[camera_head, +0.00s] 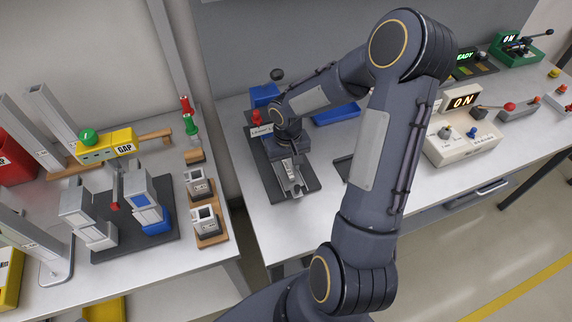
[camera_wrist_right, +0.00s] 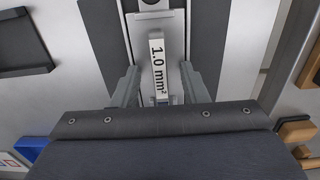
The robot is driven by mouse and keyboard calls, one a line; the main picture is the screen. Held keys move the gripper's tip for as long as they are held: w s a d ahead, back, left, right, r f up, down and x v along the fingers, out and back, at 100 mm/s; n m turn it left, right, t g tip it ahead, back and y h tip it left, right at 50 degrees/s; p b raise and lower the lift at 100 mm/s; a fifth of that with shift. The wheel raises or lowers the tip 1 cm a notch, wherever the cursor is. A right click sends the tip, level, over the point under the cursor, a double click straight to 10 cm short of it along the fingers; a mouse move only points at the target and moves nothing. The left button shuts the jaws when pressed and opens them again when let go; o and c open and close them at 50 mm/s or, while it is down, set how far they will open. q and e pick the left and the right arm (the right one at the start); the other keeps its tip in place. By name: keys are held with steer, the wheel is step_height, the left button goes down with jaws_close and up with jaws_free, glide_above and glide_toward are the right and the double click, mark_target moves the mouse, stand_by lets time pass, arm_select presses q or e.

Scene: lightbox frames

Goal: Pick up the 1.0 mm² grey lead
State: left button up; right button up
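A narrow pale grey piece labelled "1.0 mm²" (camera_wrist_right: 158,68), which I take as the grey lead, lies between the two fingers of my right gripper (camera_wrist_right: 160,88) in the right wrist view. The fingers are apart, with a gap on each side of the labelled piece, and they do not visibly touch it. In the head view my right gripper (camera_head: 291,172) points down over a dark base plate (camera_head: 262,176) on the right table. My arm and gripper hide most of the labelled piece there. My left gripper is not in view.
Blue bins (camera_head: 335,113) stand behind my forearm. The left table (camera_head: 150,262) holds a yellow "GAP" gauge (camera_head: 106,147) and several fixtures. A gap separates the two tables.

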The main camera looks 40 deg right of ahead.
jaws_close()
steer(key=shift+r, duration=0.1)
